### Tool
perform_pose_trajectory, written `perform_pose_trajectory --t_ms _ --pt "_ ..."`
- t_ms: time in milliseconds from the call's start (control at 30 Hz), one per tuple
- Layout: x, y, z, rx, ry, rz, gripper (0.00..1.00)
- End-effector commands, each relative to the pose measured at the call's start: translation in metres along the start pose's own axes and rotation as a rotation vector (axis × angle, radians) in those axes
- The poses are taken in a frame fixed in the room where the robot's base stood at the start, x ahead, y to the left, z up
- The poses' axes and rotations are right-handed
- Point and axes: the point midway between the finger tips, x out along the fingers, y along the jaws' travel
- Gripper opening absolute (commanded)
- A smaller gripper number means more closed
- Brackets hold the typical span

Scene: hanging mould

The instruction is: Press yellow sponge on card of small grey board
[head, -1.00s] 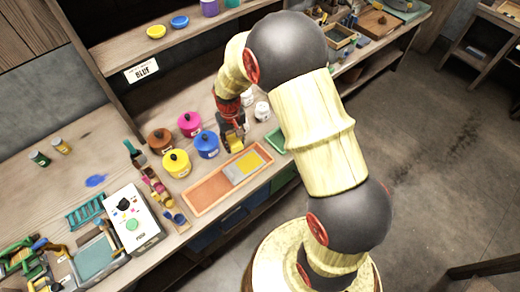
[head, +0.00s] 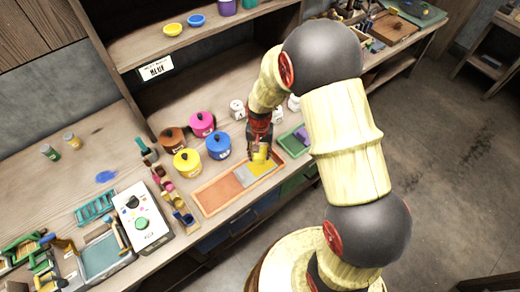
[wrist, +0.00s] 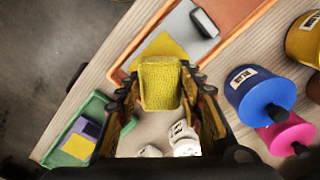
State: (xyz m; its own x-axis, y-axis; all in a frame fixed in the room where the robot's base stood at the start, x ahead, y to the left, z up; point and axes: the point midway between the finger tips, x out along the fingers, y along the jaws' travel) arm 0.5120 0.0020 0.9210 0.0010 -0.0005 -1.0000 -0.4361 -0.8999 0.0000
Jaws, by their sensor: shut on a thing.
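My gripper (wrist: 166,102) is shut on a yellow textured sponge (wrist: 160,84), held between its two fingers in the wrist view. The small grey board (wrist: 186,22) lies in the orange tray with a yellow card (wrist: 162,46) on it. The sponge overlaps the card's near edge in the wrist view; whether they touch I cannot tell. In the head view my gripper (head: 261,146) is at the card end of the grey board (head: 246,177), and the card (head: 263,167) is partly hidden by the gripper and sponge.
The orange tray (head: 218,193) lies along the bench's front edge. Blue (head: 219,146), yellow (head: 187,163) and pink (head: 202,124) pots stand behind it. A green tray (wrist: 50,155) with purple and yellow pieces is beside my gripper. White jars (head: 237,109) stand behind.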

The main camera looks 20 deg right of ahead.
Motion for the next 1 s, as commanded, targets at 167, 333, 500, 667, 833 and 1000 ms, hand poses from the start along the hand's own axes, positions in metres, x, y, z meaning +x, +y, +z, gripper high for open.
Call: perform_pose_trajectory --t_ms 167,333,500,667,833,1000 --pt "0.007 0.0 0.001 0.007 -0.001 0.001 0.17" --pt "0.021 0.001 0.001 0.006 -0.003 0.001 0.17" --pt "0.039 0.001 0.001 0.006 -0.002 0.001 0.17" --pt "0.053 0.0 0.001 0.005 -0.001 0.001 0.17" --pt "0.06 0.0 0.001 0.005 -0.001 0.001 0.17" --pt "0.06 0.0 0.001 0.005 -0.001 0.0 0.17"
